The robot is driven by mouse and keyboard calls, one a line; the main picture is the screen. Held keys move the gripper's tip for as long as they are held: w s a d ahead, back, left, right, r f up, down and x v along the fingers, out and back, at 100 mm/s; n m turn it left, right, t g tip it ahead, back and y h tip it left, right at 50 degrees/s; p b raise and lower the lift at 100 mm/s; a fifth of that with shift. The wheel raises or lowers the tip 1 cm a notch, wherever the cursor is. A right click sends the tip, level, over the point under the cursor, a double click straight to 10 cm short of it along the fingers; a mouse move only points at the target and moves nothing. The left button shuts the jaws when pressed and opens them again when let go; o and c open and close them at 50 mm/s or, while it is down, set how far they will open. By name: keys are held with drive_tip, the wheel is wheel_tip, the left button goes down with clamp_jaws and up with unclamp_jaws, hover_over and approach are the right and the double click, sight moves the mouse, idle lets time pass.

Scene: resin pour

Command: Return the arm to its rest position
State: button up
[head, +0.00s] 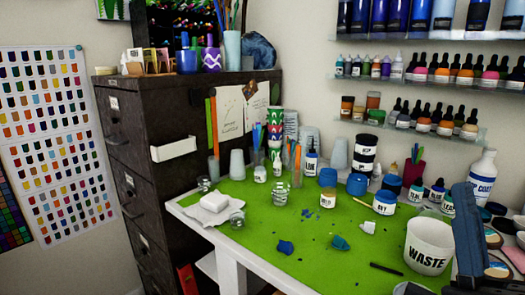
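Part of my arm (468,235), a dark blue-grey link, rises at the lower right. It stands in front of the table, just right of the white bucket marked WASTE (428,246), and overlaps the bucket's right edge in the picture. I see no gripper fingers, so my gripper and anything it may hold are out of view. The green-topped table (262,235) lies ahead with the resin supplies on it.
Bottles and blue-lidded jars (385,202) crowd the table's back and right. Blue scraps (286,247) lie mid-table. A dark cabinet (150,165) stands left; wall shelves (410,78) hang above.

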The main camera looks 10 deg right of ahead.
drive_tip(key=s+a+f+m+g+h+b, duration=0.1)
drive_tip(key=s+f+m+g, duration=0.3)
drive_tip(key=f, duration=0.5)
drive_tip(key=s+a+f+m+g+h+b, duration=0.1)
drive_tip(key=s+f+m+g+h, duration=0.1)
drive_tip(key=f+m+g, duration=0.5)
drive_tip(key=s+d+f+m+g+y+b, duration=0.1)
drive_tip(key=s+f+g+y, duration=0.2)
drive_tip(key=s+f, duration=1)
wheel_tip(320, 180, down, 3)
drive_tip(key=shift+s+r+m+g+y, duration=0.15)
drive_tip(key=shift+s+m+g+y, duration=0.15)
drive_tip(key=shift+g, duration=0.2)
drive_tip(key=shift+w+d+r, duration=0.1)
drive_tip(key=shift+d, duration=0.05)
